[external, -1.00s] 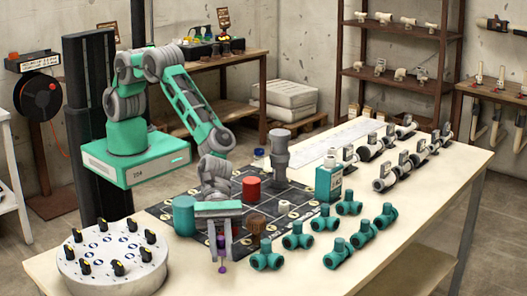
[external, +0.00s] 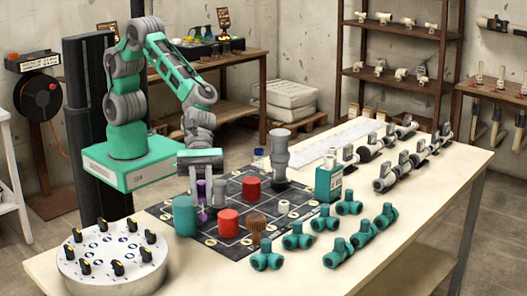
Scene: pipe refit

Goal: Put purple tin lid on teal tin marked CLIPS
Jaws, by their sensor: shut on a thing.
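My gripper (external: 207,199) points down over the left part of the dark grid mat and is shut on the purple lid (external: 203,216), whose small purple end shows below the fingers. More purple shows higher up between the fingers, and I cannot tell how these parts join. A teal round tin (external: 185,217) stands on the left of the mat, just left of the gripper. No lettering on it can be read. I cannot tell whether the lid touches this tin or is in front of or behind it.
Red tins (external: 228,222) (external: 252,189), a brown ribbed piece (external: 257,229) and a grey pipe piece (external: 279,160) stand on the mat (external: 235,252). A teal box (external: 328,183) and several teal valves (external: 300,236) are to the right. A round knob board (external: 110,265) is front left.

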